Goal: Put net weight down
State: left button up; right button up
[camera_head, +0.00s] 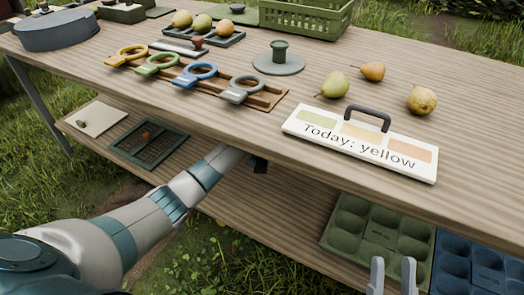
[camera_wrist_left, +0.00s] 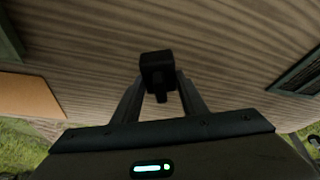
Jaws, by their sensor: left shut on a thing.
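The net weight (camera_wrist_left: 158,70), a small black block with a narrower stub, is between the fingers of my left gripper (camera_wrist_left: 159,88) in the left wrist view. The gripper is shut on it. The wood-grained lower shelf shows behind it; I cannot tell whether the weight touches the wood. In the head view my left arm reaches under the tabletop edge, and only a small dark part (camera_head: 260,165) shows at its end, over the lower shelf. My right gripper (camera_head: 392,277) is at the bottom right, its two fingers apart and empty.
On the lower shelf are a pale board (camera_head: 97,118), a dark green tray (camera_head: 148,144), a green moulded tray (camera_head: 345,250) and a blue one (camera_head: 463,262). The tabletop (camera_head: 330,185) overhangs my left arm.

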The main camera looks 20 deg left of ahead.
pick_arm(q)
jog(key=shift+w+d, duration=0.15)
jog(key=shift+w, duration=0.15)
jog(key=shift+r, duration=0.1)
pick_arm(e)
jog(key=shift+w, duration=0.2)
